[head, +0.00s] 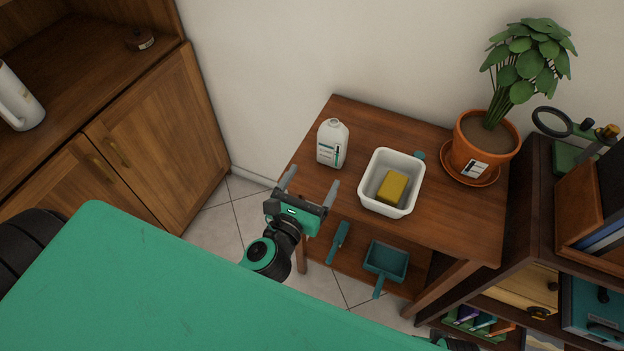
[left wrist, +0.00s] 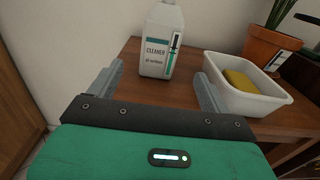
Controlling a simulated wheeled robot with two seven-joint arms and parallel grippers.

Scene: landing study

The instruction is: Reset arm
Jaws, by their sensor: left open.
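My left gripper (head: 310,187) is open and empty in the head view, at the left front edge of a small wooden table (head: 450,230). In the left wrist view its two grey fingers (left wrist: 160,88) stand wide apart. A white cleaner bottle (head: 332,143) stands upright on the table just beyond the fingers. It also shows in the left wrist view (left wrist: 160,45), beyond the gap and not between the fingertips as far as I can tell. My right gripper cannot be made out; only a small dark part shows at the bottom edge of the head view.
A white tub (head: 373,199) holding a yellow sponge (head: 392,188) stands right of the bottle. A potted plant (head: 484,138) is at the table's back right. A teal dustpan (head: 385,262) and brush (head: 339,240) lie on the lower shelf. Wooden cabinets (head: 160,140) stand left.

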